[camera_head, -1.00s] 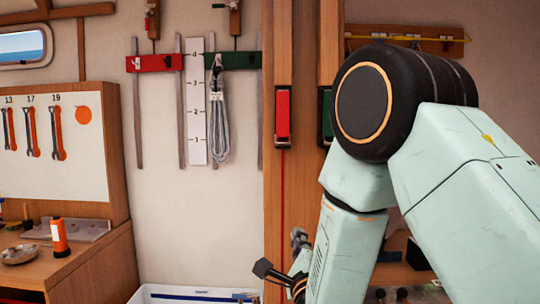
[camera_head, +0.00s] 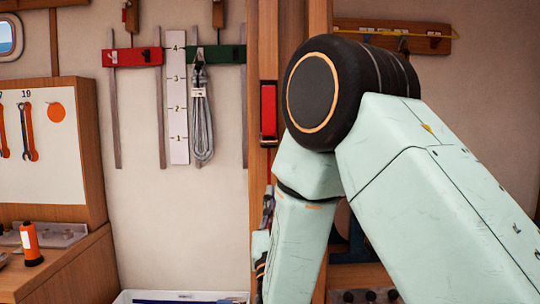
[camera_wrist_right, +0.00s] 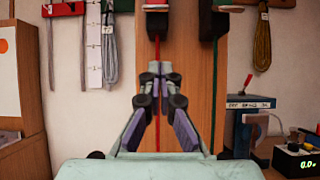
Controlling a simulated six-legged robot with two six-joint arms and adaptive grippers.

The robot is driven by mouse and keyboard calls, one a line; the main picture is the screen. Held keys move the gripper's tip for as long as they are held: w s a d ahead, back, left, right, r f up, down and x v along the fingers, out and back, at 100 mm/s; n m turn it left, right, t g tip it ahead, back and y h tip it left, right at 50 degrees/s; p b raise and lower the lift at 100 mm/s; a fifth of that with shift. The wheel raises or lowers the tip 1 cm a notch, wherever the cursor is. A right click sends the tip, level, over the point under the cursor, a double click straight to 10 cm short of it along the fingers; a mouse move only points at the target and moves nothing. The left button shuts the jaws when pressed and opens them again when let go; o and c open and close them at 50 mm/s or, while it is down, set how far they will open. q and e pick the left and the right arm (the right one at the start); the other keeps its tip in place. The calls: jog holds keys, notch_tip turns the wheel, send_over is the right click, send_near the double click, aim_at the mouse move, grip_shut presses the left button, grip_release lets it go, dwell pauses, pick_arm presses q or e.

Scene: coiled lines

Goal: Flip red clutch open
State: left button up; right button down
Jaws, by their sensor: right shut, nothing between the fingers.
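The red clutch (camera_head: 268,108) is a red lever in a black housing on the wooden post (camera_head: 262,45). Its dark lower end shows at the top of the right wrist view (camera_wrist_right: 157,22), with a red line running down from it. My right gripper (camera_wrist_right: 157,72) is shut and empty, in front of the post and below the clutch in the picture. In the head view the gripper (camera_head: 268,198) is partly hidden by my right arm. I cannot tell its exact distance from the lever. My left gripper is not in view.
A second dark clutch housing (camera_wrist_right: 213,22) with a green line is right of the red one; my arm hides it in the head view. A coiled rope (camera_head: 201,125) hangs left of the post. A white bin (camera_head: 135,298) stands below. A blue device (camera_wrist_right: 240,130) stands right.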

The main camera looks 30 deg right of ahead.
jog(key=p+x, duration=0.5)
jog(key=x, duration=0.5)
jog(key=s+a+r, duration=0.1)
jog(key=s+a+r+p, duration=0.1)
jog(key=shift+s+a+r, duration=0.15)
jog(key=shift+s+r, duration=0.05)
jog(key=shift+r, duration=0.05)
jog(key=shift+d+f, duration=0.1)
jog(key=shift+d, duration=0.1)
jog(key=shift+w, duration=0.15)
